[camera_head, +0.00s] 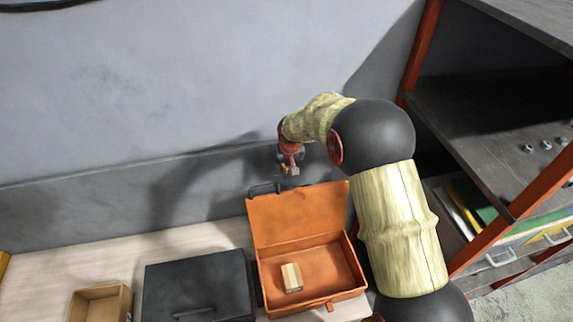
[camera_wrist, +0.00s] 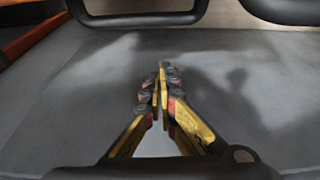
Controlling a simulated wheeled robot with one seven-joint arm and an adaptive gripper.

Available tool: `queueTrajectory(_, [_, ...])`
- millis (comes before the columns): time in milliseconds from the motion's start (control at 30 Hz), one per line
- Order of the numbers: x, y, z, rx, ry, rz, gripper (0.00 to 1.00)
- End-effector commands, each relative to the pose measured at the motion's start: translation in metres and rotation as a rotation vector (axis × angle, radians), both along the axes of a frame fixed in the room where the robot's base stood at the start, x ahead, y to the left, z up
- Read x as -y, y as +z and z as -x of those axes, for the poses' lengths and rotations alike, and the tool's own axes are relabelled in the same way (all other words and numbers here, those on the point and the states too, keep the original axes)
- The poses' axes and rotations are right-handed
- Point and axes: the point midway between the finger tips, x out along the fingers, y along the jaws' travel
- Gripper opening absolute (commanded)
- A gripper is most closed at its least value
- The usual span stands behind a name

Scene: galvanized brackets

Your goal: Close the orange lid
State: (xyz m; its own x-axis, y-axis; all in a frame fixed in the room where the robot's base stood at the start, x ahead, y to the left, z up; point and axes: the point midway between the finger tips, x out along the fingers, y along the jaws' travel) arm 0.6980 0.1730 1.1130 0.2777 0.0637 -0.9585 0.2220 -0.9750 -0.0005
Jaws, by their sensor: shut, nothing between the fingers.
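An orange box (camera_head: 338,284) stands on the table with its orange lid (camera_head: 297,214) raised open at the back. A small wooden block (camera_head: 291,277) lies inside the box. My gripper (camera_head: 290,172) is above and behind the top edge of the raised lid, near the wall. In the wrist view my gripper (camera_wrist: 165,70) is shut, its fingertips together with nothing between them. A sliver of orange shows at the upper left of the wrist view. I cannot tell whether the gripper touches the lid; they look apart.
A black case (camera_head: 200,285) stands left of the orange box. A small open wooden box (camera_head: 100,302) is farther left. A grey wall (camera_head: 160,90) rises behind the table (camera_head: 60,250). A shelf unit (camera_head: 495,130) with orange posts is at the right, beyond my arm.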

Motion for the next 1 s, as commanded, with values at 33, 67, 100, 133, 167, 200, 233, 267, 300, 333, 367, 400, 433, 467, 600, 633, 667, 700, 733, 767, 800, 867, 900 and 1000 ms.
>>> queueTrajectory(33, [0.0, -0.008, -0.001, -0.003, 0.0, 0.001, 0.0])
queueTrajectory(67, [0.0, -0.012, -0.002, -0.003, 0.0, 0.001, 0.0])
queueTrajectory(100, [0.001, -0.007, 0.004, 0.0, 0.0, 0.0, 0.0])
queueTrajectory(133, [0.002, -0.006, 0.009, 0.0, 0.0, 0.0, 0.0])
queueTrajectory(167, [0.003, -0.006, 0.012, 0.0, 0.0, 0.0, 0.0])
queueTrajectory(200, [0.004, -0.005, 0.017, 0.0, 0.0, 0.0, 0.0])
queueTrajectory(233, [0.005, -0.006, 0.02, -0.001, 0.0, 0.0, 0.0])
queueTrajectory(267, [0.005, -0.006, 0.023, -0.001, 0.0, 0.0, 0.0])
queueTrajectory(300, [0.006, -0.006, 0.027, 0.0, 0.0, 0.0, 0.0])
queueTrajectory(333, [0.007, -0.006, 0.029, 0.0, 0.0, 0.0, 0.0])
queueTrajectory(367, [0.007, -0.006, 0.031, 0.0, 0.0, 0.0, 0.0])
queueTrajectory(400, [0.008, -0.006, 0.033, 0.0, 0.0, 0.0, 0.0])
queueTrajectory(433, [0.008, -0.006, 0.035, -0.001, 0.0, 0.0, 0.0])
queueTrajectory(467, [0.008, -0.006, 0.036, -0.001, 0.0, 0.0, 0.0])
queueTrajectory(600, [0.009, -0.007, 0.038, -0.001, 0.0, 0.0, 0.0])
queueTrajectory(633, [0.009, -0.007, 0.038, -0.001, 0.0, 0.0, 0.0])
queueTrajectory(667, [0.009, -0.007, 0.038, -0.001, 0.0, 0.0, 0.0])
queueTrajectory(700, [0.009, -0.007, 0.038, -0.001, 0.0, 0.0, 0.0])
queueTrajectory(733, [0.009, -0.007, 0.038, -0.001, 0.0, 0.0, 0.0])
queueTrajectory(767, [0.009, -0.007, 0.038, -0.001, 0.0, 0.0, 0.0])
queueTrajectory(800, [0.009, -0.007, 0.038, -0.001, 0.0, 0.0, 0.0])
queueTrajectory(867, [0.009, -0.007, 0.037, 0.0, 0.0, 0.0, 0.0])
queueTrajectory(900, [0.008, -0.006, 0.037, 0.002, 0.0, 0.0, 0.0])
queueTrajectory(1000, [0.008, -0.005, 0.037, 0.012, 0.0, -0.003, 0.0])
